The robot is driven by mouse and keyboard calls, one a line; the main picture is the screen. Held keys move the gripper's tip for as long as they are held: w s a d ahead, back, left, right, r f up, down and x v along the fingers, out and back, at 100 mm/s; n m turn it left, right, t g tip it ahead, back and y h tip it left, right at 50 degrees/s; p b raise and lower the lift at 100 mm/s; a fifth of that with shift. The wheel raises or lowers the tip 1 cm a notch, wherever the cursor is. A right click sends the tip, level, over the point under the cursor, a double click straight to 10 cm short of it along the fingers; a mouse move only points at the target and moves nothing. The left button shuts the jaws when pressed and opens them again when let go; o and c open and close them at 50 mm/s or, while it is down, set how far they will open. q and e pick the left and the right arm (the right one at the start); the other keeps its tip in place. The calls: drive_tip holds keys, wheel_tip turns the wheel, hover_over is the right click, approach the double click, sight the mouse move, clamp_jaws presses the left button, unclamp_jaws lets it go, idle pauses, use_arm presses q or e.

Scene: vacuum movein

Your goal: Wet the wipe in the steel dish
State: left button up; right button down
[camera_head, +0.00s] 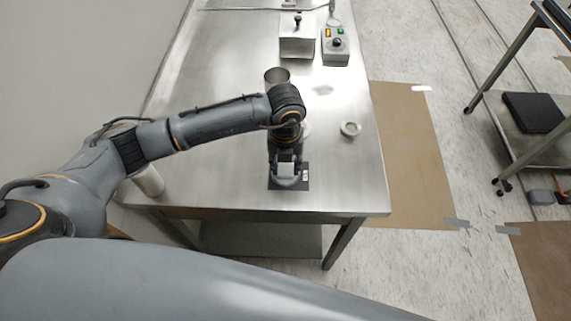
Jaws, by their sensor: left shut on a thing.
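My left gripper (288,184) points down over a small dark plate (304,184) near the table's front edge. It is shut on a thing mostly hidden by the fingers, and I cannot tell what. A small round ring-shaped item (350,129) lies to the right of the gripper. It may be the steel dish or a tape roll; it is too small to tell. A pale flat patch (322,90), perhaps a wipe or a reflection, lies farther back. An open steel cylinder (277,75) stands behind my left wrist. My right gripper is not in view.
The steel table (225,65) has a metal box with a black knob (297,41) and a control box with buttons (336,47) at the back. A pale cylinder (149,181) stands at the left front. A cart (530,117) is off to the right. The right front tabletop is clear.

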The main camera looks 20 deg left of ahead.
sight(285, 169)
use_arm(q)
drive_tip(key=shift+s, duration=0.1)
idle(0.5)
drive_tip(key=shift+r+p, duration=0.65)
drive_tip(key=shift+r, duration=0.2)
drive_tip(key=shift+r+p, duration=1.7)
drive_tip(key=shift+r, duration=1)
